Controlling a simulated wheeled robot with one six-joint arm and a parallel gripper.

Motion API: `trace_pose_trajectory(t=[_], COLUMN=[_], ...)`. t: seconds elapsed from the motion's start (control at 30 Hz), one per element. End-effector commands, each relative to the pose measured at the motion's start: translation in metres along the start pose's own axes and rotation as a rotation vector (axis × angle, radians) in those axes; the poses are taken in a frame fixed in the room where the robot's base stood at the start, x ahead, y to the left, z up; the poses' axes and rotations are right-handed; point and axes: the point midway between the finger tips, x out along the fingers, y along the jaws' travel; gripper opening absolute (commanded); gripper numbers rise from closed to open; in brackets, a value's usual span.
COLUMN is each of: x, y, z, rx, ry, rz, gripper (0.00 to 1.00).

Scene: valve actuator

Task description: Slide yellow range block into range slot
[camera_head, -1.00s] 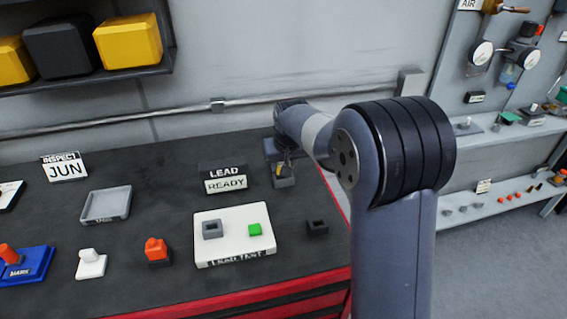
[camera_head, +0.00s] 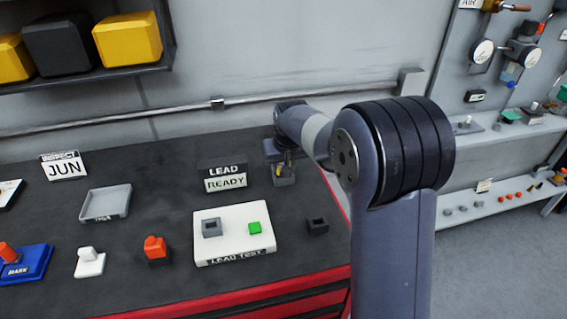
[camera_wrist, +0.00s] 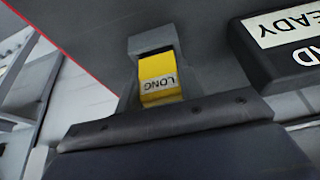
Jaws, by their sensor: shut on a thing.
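The yellow range block (camera_wrist: 160,82), marked LONG, shows in the wrist view just beyond the dark front edge of my gripper. My gripper (camera_head: 281,165) is shut on it at the back right of the bench. Grey surfaces lie close on both sides of the block, and I cannot clearly tell finger from holder there. A small grey holder (camera_head: 284,181) is directly below my gripper in the head view. A dark opening shows at the block's far end in the wrist view. I cannot tell how deep the block sits, or identify the range slot.
The LEAD READY sign (camera_head: 224,177) stands close to the left of my gripper; it also shows in the wrist view (camera_wrist: 285,38). The white LEAD TEST board (camera_head: 234,247) and a dark socket (camera_head: 317,226) are nearer. The bench's red right edge is close.

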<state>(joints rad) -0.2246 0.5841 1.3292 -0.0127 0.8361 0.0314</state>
Motion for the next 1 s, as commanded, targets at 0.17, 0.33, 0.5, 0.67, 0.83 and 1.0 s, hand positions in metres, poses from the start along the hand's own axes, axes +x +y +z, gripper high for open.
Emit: trace_pose_trajectory(t=[0.17, 0.33, 0.5, 0.67, 0.83, 1.0], x=[0.0052, 0.0092, 0.01, 0.0105, 0.011, 0.0114], y=[0.0, 0.0, 0.0, 0.0006, 0.0011, 0.0015], z=[0.0022, 0.0038, 0.0043, 0.0047, 0.0051, 0.0055], rx=[0.0, 0.0, 0.0, 0.0, 0.0, 0.0], ry=[0.0, 0.0, -0.001, -0.002, -0.003, -0.004], rz=[0.0, 0.0, 0.0, 0.001, 0.002, 0.002], gripper=[0.13, 0.13, 0.42, 0.56, 0.61, 0.61])
